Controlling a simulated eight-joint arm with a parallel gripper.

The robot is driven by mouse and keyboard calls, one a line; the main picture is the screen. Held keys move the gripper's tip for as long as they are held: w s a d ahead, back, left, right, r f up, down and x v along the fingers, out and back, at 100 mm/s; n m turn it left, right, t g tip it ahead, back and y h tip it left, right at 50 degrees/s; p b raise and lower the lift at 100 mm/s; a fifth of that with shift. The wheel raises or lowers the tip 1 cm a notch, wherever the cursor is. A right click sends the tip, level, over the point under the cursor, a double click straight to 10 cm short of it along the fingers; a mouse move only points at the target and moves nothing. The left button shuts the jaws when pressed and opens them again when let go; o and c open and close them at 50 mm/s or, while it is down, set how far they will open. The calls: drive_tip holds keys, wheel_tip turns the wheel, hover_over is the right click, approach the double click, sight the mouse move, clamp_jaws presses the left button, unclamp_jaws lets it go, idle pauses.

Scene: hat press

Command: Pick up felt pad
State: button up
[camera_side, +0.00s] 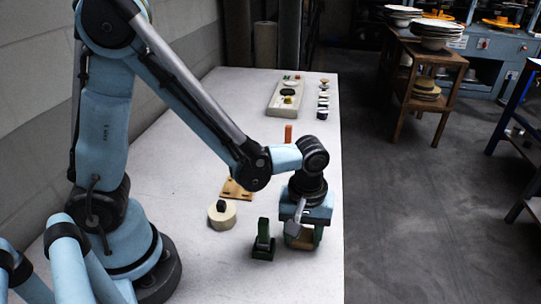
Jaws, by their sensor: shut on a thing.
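My gripper (304,234) points down near the right edge of the pale table, in the lower middle of the side view.
A dark green block-like stand (263,241) is close left of my gripper. A cream round block with a dark knob (222,217) and a wooden board (237,190) lie further left.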

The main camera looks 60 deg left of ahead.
sight(302, 239)
drive_tip(key=shift+r, duration=0.1)
drive_tip(key=shift+c, duration=0.2)
drive_tip(key=shift+r, duration=0.8)
drive_tip(key=r, duration=0.2)
drive_tip(key=shift+s+d+r, duration=0.15)
drive_tip(key=shift+s+r, duration=0.05)
drive_tip(key=shift+r, duration=0.15)
drive_tip(key=s+d+r, duration=0.6)
drive_tip(key=s+r, duration=0.2)
drive_tip(key=r, duration=0.4)
drive_tip(key=w+a+n, duration=0.3)
drive_tip(key=a+n, duration=0.6)
drive_tip(key=a, duration=0.5)
drive_tip(key=w+a+n, duration=0.4)
drive_tip(key=a+n, duration=0.4)
drive_tip(key=a, duration=0.6)
drive_tip(key=shift+n, duration=0.4)
drive_tip(key=shift+s+f, duration=0.2)
drive_tip(key=shift+f, duration=7.2)
